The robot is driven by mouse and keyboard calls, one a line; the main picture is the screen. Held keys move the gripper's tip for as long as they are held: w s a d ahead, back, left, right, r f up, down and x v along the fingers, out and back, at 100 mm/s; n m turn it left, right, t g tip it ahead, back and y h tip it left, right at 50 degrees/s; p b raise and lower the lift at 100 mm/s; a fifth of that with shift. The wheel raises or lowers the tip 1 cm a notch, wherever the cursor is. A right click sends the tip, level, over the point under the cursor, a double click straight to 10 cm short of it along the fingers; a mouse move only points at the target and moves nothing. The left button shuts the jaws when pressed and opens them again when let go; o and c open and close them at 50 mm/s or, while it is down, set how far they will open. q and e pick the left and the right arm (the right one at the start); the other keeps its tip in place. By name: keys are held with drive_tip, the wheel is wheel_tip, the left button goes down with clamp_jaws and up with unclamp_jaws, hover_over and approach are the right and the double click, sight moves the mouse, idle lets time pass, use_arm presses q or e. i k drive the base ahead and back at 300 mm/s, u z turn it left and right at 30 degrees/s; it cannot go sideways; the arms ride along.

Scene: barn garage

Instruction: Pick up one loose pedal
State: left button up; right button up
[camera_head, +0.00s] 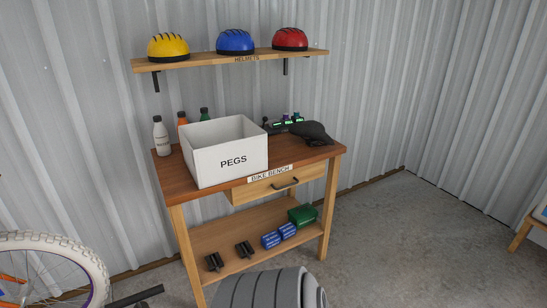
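Two black pedals lie apart on the lower shelf (222,231) of the wooden bench. The left pedal (214,262) is near the shelf's left front, and the right pedal (244,249) is a little farther back and to the right. Neither of my grippers shows in the head view, so their state cannot be seen.
Blue boxes (279,236) and a green box (302,216) share the shelf. The bench top (186,178) holds a white PEGS box (231,153), bottles and a black saddle (312,132). A bike wheel (50,268) stands at left.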

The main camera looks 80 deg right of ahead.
sight(251, 251)
drive_tip(key=z, duration=2.9)
